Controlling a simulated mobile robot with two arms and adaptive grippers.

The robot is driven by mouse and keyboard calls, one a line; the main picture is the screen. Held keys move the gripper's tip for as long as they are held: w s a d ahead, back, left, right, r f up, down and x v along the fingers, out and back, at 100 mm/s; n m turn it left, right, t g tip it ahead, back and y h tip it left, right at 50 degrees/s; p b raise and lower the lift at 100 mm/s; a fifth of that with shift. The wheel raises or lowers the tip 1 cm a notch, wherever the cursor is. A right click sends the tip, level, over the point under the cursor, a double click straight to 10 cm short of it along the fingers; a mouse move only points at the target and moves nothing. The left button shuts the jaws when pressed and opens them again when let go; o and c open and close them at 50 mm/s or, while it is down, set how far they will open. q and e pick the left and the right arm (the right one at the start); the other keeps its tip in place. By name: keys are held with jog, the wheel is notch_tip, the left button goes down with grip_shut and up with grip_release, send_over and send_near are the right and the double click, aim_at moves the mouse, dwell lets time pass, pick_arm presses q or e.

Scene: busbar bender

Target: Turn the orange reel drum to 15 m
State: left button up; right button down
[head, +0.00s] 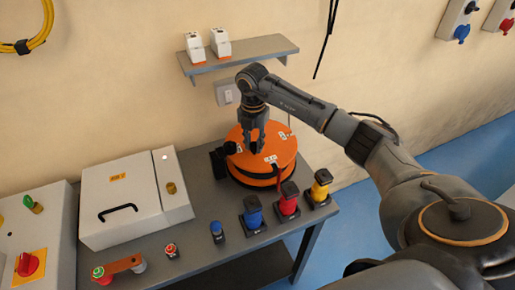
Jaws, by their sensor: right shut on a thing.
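The orange reel drum (283,150) lies flat, its round top facing up, on the grey workbench near the wall. It has a dark band around its side and small pale labels on top. My right gripper (254,148) points down from above onto the drum's top, left of its middle. It is shut on a part of the drum; the fingers hide that part, so I cannot tell its shape. The scale reading is too small to tell. My left gripper is out of view.
Blue, red and yellow connectors (288,199) stand in front of the drum. A white box with a black handle (120,200) is to the left. A wall shelf (245,57) with two white items is behind my arm. The bench front holds buttons and an orange lever (122,264).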

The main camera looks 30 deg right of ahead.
jog(key=shift+w+a+m, duration=0.25)
jog(key=shift+w+m, duration=0.2)
jog(key=shift+m, duration=0.45)
jog(key=shift+w+a+m, duration=0.15)
jog(key=shift+w+m, duration=0.3)
jog(key=shift+m, duration=0.45)
jog(key=shift+w+m, duration=0.2)
jog(key=shift+m, duration=0.3)
jog(key=w+m, duration=0.1)
jog(key=m, duration=0.1)
jog(key=w+m, duration=0.1)
jog(key=shift+m+b, duration=0.4)
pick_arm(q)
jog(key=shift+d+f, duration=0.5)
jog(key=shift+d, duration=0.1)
pick_arm(e)
jog(key=shift+w+r+m, duration=0.1)
jog(key=shift+w+m, duration=0.15)
jog(key=shift+m, duration=0.35)
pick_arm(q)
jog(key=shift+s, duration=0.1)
pick_arm(e)
jog(key=c, duration=1.1)
grip_release()
